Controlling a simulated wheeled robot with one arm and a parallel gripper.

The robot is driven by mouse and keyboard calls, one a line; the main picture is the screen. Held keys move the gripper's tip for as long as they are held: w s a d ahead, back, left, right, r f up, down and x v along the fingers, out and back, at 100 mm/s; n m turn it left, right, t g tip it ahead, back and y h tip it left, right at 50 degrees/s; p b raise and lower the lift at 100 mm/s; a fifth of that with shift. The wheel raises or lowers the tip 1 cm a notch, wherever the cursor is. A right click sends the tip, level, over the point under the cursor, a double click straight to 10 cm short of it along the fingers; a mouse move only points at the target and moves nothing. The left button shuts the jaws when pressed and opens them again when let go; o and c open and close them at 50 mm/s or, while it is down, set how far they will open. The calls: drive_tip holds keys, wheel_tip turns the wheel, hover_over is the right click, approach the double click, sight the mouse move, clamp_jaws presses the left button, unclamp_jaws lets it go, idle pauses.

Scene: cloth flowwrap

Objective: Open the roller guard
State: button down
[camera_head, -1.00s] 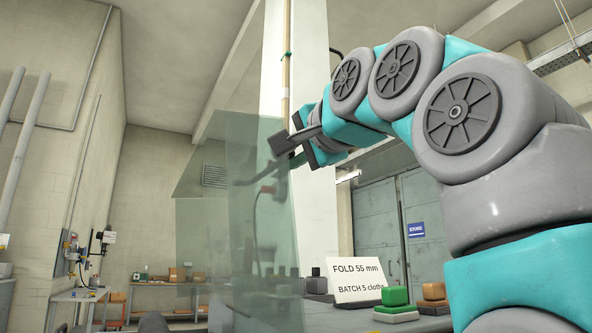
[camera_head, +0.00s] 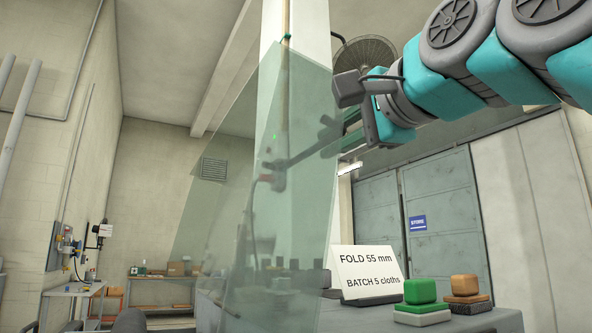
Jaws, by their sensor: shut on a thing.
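The roller guard (camera_head: 290,210) is a large see-through greenish panel. It stands tilted in the middle of the head view, its top corner reaching in front of the white column. My gripper (camera_head: 340,143) is at the guard's upper right edge, shut on the guard. The fingertips are partly hidden behind or blurred by the clear panel, so the exact grip point is hard to see. A dark bar shape shows through the panel left of the gripper; I cannot tell whether it is a part or a reflection. My arm comes in from the upper right.
A white column (camera_head: 290,30) stands behind the guard. Workbenches stand far left.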

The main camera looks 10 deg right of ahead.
sight(349, 131)
drive_tip(key=shift+w+a+f, duration=0.15)
drive_tip(key=shift+f, duration=0.3)
drive_tip(key=c, duration=1)
unclamp_jaws()
drive_tip(key=shift+r, duration=0.1)
drive_tip(key=shift+c, duration=0.2)
drive_tip(key=shift+o, duration=0.7)
drive_tip(key=shift+r, duration=0.15)
drive_tip(key=shift+s+r, duration=0.1)
drive_tip(key=shift+s, duration=0.15)
drive_tip(key=v, duration=0.7)
drive_tip(key=shift+s, duration=0.25)
